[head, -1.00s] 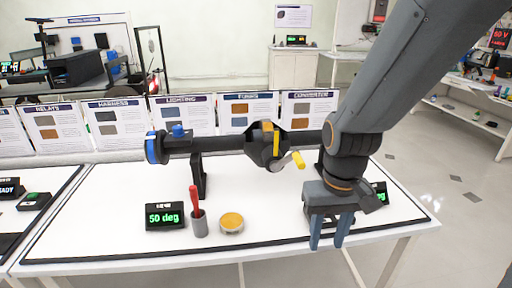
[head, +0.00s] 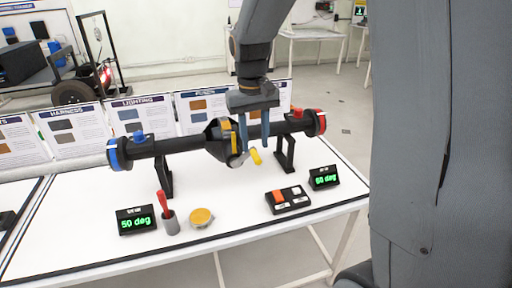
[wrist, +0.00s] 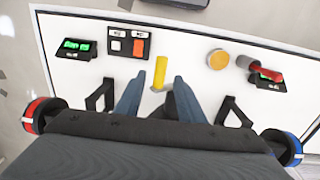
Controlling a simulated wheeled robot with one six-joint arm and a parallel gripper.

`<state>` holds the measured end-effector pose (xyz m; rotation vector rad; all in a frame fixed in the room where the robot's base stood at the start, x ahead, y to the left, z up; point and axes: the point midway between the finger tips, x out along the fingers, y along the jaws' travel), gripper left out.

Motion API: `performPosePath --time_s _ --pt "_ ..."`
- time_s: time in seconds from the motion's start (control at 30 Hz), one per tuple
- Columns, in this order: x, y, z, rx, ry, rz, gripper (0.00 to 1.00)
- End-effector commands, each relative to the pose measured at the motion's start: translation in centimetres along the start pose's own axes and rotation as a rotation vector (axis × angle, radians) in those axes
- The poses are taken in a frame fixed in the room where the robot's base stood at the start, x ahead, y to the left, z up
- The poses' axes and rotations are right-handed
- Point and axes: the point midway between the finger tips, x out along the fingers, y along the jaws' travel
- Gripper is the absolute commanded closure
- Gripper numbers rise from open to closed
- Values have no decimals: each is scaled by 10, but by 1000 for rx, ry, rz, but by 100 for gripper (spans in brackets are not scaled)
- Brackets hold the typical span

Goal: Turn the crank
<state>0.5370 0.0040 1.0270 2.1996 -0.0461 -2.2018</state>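The crank is a short grey arm (head: 238,160) with a yellow handle (head: 256,156), on the front of the black round housing (head: 218,140) in the middle of a black axle. My gripper (head: 254,148) points down over the crank, its two blue-grey fingers apart and empty. In the wrist view the yellow handle (wrist: 160,72) lies just beyond and between the spread fingertips of my gripper (wrist: 156,85). I cannot tell whether a finger touches it. Part of the axle behind the gripper is hidden.
The axle rests on two black stands (head: 163,178) on a white table (head: 240,205). In front are displays reading 50 deg (head: 136,219) and 60 deg (head: 324,177), a switch box (head: 289,199), a cup with a red tool (head: 170,222) and a yellow-topped tin (head: 201,217). Poster boards (head: 145,117) stand behind.

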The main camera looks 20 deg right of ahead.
Motion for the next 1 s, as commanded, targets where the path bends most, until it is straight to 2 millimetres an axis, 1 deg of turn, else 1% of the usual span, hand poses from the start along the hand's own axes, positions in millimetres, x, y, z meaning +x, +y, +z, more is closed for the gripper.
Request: performPosePath --time_s 0.1,0.23,0.37,0.6,0.77,0.8,0.83,1.0 --pt "17 0 1 0 -3 0 65" --pt "30 0 1 0 -2 0 65" --pt "35 0 0 0 1 0 65" --pt "35 0 0 -1 1 0 65" --pt "35 0 0 0 1 0 92" --pt "35 0 0 0 1 0 98" --pt "35 0 0 0 1 0 100" --pt "35 0 0 -1 1 -1 100"
